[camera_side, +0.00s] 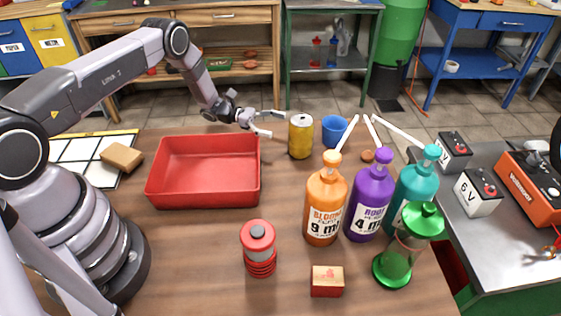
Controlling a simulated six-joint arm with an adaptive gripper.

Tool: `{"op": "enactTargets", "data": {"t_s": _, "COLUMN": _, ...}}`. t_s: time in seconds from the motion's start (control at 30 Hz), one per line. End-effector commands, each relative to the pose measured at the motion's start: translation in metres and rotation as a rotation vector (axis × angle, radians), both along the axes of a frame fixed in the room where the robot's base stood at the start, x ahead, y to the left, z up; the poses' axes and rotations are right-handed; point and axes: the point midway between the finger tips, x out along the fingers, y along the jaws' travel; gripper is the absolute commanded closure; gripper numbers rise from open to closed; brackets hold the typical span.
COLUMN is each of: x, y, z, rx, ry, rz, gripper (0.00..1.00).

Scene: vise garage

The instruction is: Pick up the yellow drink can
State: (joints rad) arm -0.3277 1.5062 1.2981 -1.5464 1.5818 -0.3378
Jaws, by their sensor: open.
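The yellow drink can (301,136) stands upright near the back edge of the wooden table, right of the red tray. My gripper (278,123) is just left of the can, pointing right, with its fingers apart. The fingertips reach close to the can's left side; I cannot tell whether they touch it. Nothing shows between the fingers.
A red tray (203,203) lies left of the can. A blue cup (334,130) stands close on its right. Orange (326,205), purple (369,203) and teal (413,186) pump bottles stand in front and right. A red-grey cylinder (258,247) and a small red box (327,281) are nearer.

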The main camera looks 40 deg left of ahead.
Motion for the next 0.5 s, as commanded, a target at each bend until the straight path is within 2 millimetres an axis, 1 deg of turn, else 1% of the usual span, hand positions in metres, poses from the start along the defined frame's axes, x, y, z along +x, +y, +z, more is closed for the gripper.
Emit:
{"op": "enactTargets", "data": {"t_s": 0.03, "x": 0.003, "y": -0.011, "z": 0.0, "rx": 0.001, "ry": 0.0, "rz": -0.005, "gripper": 0.17}}
{"op": "enactTargets", "data": {"t_s": 0.13, "x": 0.008, "y": -0.028, "z": 0.0, "rx": 0.002, "ry": 0.0, "rz": -0.004, "gripper": 0.17}}
{"op": "enactTargets", "data": {"t_s": 0.23, "x": 0.011, "y": -0.038, "z": 0.0, "rx": 0.002, "ry": 0.0, "rz": -0.003, "gripper": 0.17}}
{"op": "enactTargets", "data": {"t_s": 0.37, "x": 0.014, "y": -0.045, "z": 0.001, "rx": 0.001, "ry": -0.001, "rz": -0.001, "gripper": 0.17}}
{"op": "enactTargets", "data": {"t_s": 0.5, "x": 0.021, "y": -0.064, "z": 0.003, "rx": 0.002, "ry": 0.0, "rz": -0.004, "gripper": 0.17}}
